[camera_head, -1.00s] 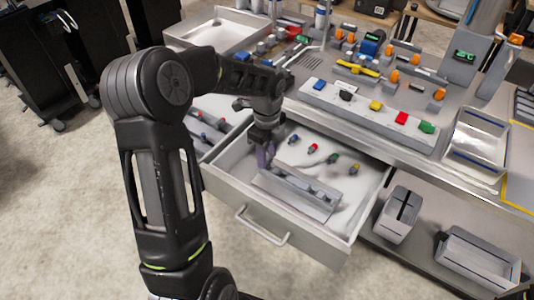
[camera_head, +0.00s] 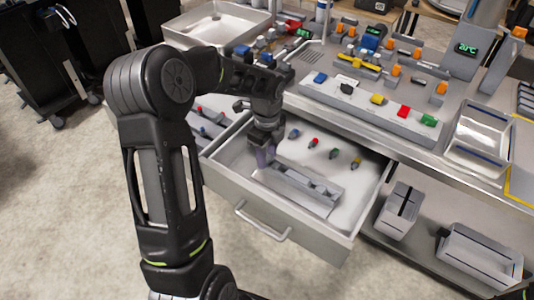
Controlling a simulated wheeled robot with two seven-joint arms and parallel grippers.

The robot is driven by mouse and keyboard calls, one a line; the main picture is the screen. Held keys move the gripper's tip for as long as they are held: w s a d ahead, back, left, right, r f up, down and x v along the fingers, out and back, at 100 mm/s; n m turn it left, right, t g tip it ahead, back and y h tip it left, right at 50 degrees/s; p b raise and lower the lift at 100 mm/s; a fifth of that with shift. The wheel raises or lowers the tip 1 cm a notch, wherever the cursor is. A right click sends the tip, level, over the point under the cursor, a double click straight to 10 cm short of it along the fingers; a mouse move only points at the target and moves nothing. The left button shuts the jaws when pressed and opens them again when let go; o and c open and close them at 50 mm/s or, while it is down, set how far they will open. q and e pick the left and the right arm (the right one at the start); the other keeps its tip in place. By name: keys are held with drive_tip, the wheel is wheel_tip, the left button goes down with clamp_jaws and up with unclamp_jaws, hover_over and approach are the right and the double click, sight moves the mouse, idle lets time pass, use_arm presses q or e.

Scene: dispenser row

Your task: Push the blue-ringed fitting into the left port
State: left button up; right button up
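The open drawer (camera_head: 226,180) holds a grey block (camera_head: 300,188) with a row of ports along its top. A blue-ringed fitting (camera_head: 293,133) lies on the drawer floor behind the block, at the left end of a row of small fittings. My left gripper (camera_head: 263,158) points down at the block's left end, where the left port would be. The fingers and wrist hide that port. Whether the fingers are apart or hold something is too small to tell. My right gripper is out of view.
Red-ringed (camera_head: 314,142), green-ringed (camera_head: 334,154) and yellow-ringed (camera_head: 355,164) fittings lie right of the blue one. The bench above carries a strip of coloured blocks (camera_head: 365,108) and a metal tray (camera_head: 480,140).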

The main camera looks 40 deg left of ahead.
use_arm(q)
drive_tip(key=o, duration=0.5)
drive_tip(key=shift+r, duration=0.1)
wheel_tip(320, 180, up, 8)
drive_tip(key=shift+f, duration=0.15)
drive_tip(key=shift+f, duration=0.1)
idle(0.9)
